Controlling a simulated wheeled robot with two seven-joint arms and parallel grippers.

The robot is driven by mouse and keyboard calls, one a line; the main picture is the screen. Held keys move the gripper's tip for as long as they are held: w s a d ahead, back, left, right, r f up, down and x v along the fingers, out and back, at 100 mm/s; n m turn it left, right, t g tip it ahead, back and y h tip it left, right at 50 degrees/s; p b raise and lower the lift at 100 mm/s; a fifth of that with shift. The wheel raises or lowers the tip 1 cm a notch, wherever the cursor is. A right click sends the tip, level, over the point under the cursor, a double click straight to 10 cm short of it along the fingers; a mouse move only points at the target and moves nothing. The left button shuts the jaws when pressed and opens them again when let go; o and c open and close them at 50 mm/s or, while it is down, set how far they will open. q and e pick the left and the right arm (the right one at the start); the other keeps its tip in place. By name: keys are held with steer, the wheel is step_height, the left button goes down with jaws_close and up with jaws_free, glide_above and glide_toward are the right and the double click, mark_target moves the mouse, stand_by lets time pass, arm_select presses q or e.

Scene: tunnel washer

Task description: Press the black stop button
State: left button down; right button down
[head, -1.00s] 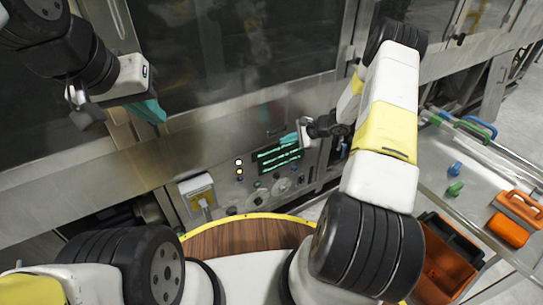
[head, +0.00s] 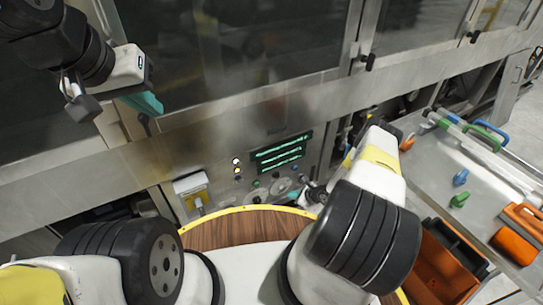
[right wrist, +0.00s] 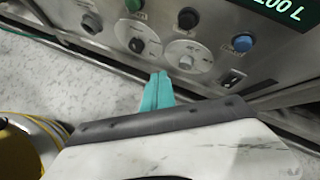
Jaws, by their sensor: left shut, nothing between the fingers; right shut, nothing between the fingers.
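The black button (right wrist: 188,18) is on the grey control panel in the right wrist view. In the head view the right gripper is small and low, by the panel's right part, partly hidden by my arm. My left gripper (head: 143,103) is shut and empty, high at the left before the dark window.
The lit display (head: 280,153) is above the buttons in the head view. A white box with a yellow face (head: 193,188) is left of them. A metal cart (head: 485,180) with tools and an orange bin (head: 440,265) stands to the right.

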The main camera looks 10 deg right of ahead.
mark_target(277, 177)
steer(key=shift+w, duration=0.15)
steer(key=w+a, duration=0.3)
steer(key=w, duration=0.5)
stand_by(0.3)
steer(key=shift+w, duration=0.1)
stand_by(1.8)
steer(key=shift+w+a, duration=0.15)
steer(key=shift+w, duration=0.15)
steer(key=shift+w+a, duration=0.2)
steer(key=shift+w, duration=0.3)
stand_by(0.9)
steer(key=shift+s+d, duration=0.3)
steer(key=shift+s, duration=0.6)
